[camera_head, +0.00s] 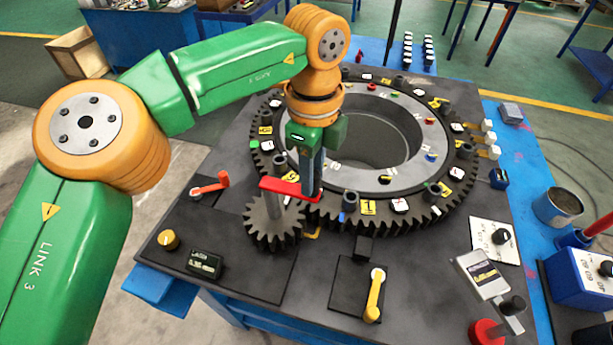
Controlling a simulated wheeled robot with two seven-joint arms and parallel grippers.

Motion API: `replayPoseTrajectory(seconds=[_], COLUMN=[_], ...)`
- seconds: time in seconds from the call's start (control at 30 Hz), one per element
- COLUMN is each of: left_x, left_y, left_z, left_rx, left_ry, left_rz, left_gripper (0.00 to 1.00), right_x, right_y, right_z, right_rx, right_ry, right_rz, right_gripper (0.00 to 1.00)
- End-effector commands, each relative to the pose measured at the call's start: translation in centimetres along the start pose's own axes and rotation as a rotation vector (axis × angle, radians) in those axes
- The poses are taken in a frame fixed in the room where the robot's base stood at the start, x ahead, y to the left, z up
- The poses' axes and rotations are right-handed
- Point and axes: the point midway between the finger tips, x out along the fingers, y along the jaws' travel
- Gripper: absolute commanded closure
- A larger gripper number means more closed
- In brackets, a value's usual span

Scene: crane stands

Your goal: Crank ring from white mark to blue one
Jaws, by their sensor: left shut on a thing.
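A large dark toothed ring (425,214) lies flat on the bench, with pegs and numbered white and yellow tiles around it. My right gripper is not in view.
A red lever (211,185) and a yellow knob (168,240) stand left of the pinion. A yellow lever (375,295) is on a plate in front. A grey cup (558,205) and a blue box (582,281) stand at the right.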

Motion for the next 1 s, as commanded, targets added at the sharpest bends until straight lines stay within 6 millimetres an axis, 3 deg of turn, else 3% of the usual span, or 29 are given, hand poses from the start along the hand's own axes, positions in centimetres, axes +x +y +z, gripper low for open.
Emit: replayPoseTrajectory(seconds=[0.9,0.93,1.0], left_x=[-0.25,-0.24,-0.22], left_y=[-0.76,-0.76,-0.74], left_z=[0.28,0.28,0.27], left_rx=[-0.049,-0.049,-0.049], left_ry=[-0.002,-0.002,-0.002], left_rz=[-0.010,-0.010,-0.009], left_gripper=[1.00,0.65,0.46], right_x=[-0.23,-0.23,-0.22], right_y=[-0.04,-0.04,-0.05], right_z=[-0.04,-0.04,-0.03], right_rx=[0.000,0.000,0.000], right_ry=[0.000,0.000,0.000], right_rz=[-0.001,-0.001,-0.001], right_gripper=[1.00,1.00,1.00])
